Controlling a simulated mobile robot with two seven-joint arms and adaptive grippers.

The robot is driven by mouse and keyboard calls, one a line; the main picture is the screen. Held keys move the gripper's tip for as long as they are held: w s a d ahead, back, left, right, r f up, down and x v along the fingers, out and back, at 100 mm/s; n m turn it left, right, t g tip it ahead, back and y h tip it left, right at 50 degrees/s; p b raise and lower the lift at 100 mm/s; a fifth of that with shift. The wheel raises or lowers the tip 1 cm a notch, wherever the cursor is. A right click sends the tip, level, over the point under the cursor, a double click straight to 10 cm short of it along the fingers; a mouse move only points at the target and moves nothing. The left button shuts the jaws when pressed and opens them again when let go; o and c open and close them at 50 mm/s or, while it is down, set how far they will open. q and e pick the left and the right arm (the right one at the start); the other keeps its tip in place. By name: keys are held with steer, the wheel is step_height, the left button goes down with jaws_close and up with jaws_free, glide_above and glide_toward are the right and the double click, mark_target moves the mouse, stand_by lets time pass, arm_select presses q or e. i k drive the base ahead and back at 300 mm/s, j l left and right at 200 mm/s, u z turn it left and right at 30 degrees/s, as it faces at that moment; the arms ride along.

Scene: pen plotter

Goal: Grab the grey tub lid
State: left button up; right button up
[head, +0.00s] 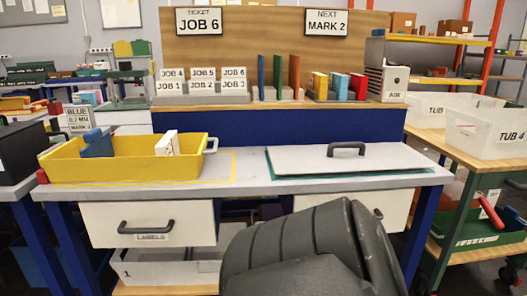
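A flat light grey panel (350,161) with a dark bar handle (345,148) lies on the right half of the bench. It is the only grey lid-like thing I make out, but I cannot tell for sure that it is the tub lid. A green edge shows under it. Neither of my grippers is in view. A large dark grey rounded shape, probably part of my arm, fills the bottom middle and hides part of the bench front.
A yellow tray (85,172) with blue and white pieces stands on the bench at left. A drawer marked LABELS (150,224) is below it. JOB-marked holders (202,88), upright coloured boards and an AIR box (388,84) line the back shelf. The bench middle is clear.

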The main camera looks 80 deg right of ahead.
mark_target(347, 156)
steer(key=z, duration=1.8)
